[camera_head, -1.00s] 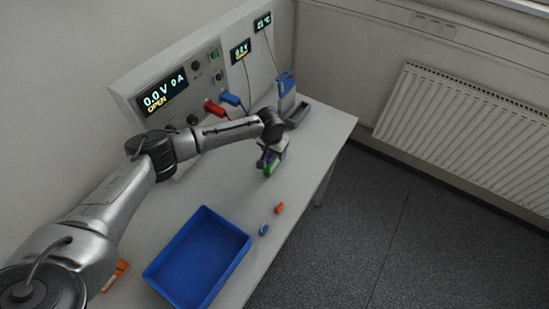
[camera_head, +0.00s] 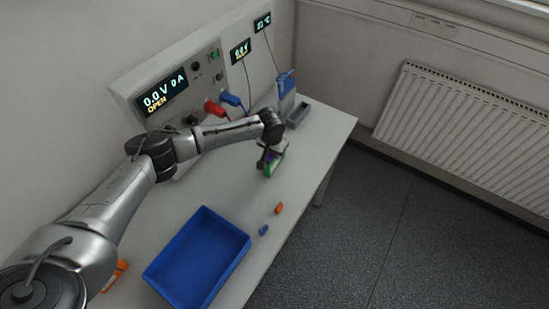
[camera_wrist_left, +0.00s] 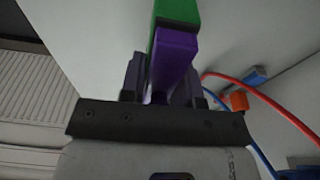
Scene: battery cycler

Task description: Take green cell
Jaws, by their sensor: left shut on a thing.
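The green cell (camera_head: 273,166) is at my left gripper (camera_head: 266,157), above or on the bench on its right part; I cannot tell whether it touches the bench. In the left wrist view the cell shows as a green block (camera_wrist_left: 176,12) with a purple part (camera_wrist_left: 174,52) between the fingers of my left gripper (camera_wrist_left: 160,85). The left gripper is shut on it. The fingers hide part of the cell. My right gripper is not in view.
A blue tray (camera_head: 241,240) stands at the front of the bench (camera_head: 215,185). A small orange piece (camera_head: 279,208) and a blue piece (camera_head: 263,230) lie right of it. The cycler panel (camera_head: 126,95) stands behind, with red (camera_head: 214,108) and blue (camera_head: 230,99) clamps.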

